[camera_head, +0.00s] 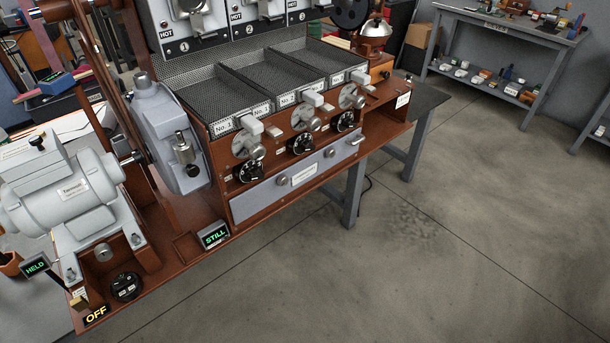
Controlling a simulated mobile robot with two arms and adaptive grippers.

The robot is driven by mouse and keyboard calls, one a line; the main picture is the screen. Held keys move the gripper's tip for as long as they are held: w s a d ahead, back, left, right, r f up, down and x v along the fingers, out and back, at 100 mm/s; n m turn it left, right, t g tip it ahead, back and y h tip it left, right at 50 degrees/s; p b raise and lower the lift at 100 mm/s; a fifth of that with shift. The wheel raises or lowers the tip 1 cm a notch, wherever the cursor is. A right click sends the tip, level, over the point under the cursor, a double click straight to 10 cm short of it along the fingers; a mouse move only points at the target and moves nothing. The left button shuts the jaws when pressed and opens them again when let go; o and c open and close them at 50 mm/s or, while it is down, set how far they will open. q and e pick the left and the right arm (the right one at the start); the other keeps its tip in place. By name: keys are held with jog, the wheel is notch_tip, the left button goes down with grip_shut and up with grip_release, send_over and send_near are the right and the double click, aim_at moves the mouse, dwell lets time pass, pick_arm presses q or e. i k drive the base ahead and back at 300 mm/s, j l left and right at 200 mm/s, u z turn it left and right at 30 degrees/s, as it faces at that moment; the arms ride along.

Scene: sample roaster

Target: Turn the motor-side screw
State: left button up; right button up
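A grey motor (65,195) stands at the left on a base at the end of the reddish-brown roaster bench. A round silver screw head or knob (103,253) sits on the front of the motor's base; I cannot tell for certain that it is the motor-side screw. A black dial (126,286) lies below it on the bench, by a yellow "OFF" label (96,315). A small sign reading "HELD" (35,267) stands at the left. Neither gripper is in view.
A grey gear housing (167,135) stands right of the motor, with a "STILL" sign (214,236) below. Mesh trays (270,82) and a grey drawer (290,185) continue rightward. A side table (510,30) stands at the back right. The floor (430,240) in front is clear.

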aim_at(282, 180)
jog(key=l+u, duration=0.4)
jog(key=l, duration=0.85)
jog(key=l+u, duration=0.4)
jog(key=l, duration=0.85)
